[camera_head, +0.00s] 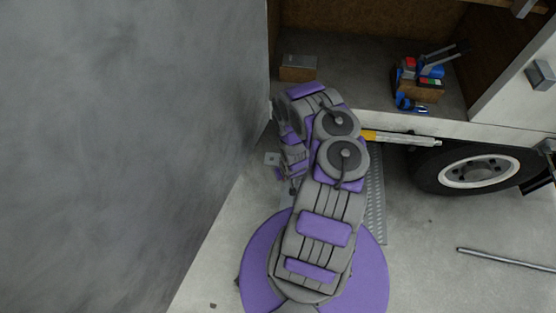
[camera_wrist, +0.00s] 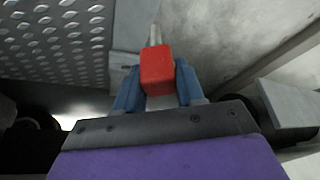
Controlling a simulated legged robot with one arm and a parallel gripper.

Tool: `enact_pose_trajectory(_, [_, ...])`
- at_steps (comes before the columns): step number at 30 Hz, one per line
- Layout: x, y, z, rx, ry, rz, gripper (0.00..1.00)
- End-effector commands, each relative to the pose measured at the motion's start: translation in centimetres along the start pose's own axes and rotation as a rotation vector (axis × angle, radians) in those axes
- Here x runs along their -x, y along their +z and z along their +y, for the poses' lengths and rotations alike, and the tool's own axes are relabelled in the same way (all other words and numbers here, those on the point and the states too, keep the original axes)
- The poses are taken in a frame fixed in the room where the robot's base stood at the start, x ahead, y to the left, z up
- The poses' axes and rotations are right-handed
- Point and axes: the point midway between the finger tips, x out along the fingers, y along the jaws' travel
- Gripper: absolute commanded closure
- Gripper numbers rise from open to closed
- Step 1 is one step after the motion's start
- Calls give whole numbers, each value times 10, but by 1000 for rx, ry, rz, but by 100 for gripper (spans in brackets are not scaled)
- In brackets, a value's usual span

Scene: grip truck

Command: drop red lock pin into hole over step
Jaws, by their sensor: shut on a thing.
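In the wrist view, the blue fingers of my gripper (camera_wrist: 159,82) are shut on the red head of the lock pin (camera_wrist: 157,64). Its grey metal shank (camera_wrist: 155,35) points away from the gripper, in front of a grey metal plate. The step (camera_wrist: 55,38) shows at the upper left as a tread plate with raised bumps. In the head view, the step (camera_head: 376,205) lies right of my arm, partly covered by it. The red pin cannot be made out there. I cannot make out the hole in either view.
The truck bed holds a wooden box with tools (camera_head: 420,85) and a small box (camera_head: 298,68). A yellow-and-white bar (camera_head: 400,138) runs along the bed's edge. A wheel (camera_head: 478,171) stands at the right. A grey wall fills the left. A metal rod (camera_head: 505,260) lies on the floor.

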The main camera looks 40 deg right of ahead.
Motion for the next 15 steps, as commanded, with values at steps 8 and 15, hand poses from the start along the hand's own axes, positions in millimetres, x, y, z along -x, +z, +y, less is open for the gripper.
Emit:
enact_pose_trajectory(8, [12, 29, 0, 1, -1, -2, 99])
enact_pose_trajectory(15, [20, 30, 0, 1, 0, 0, 99])
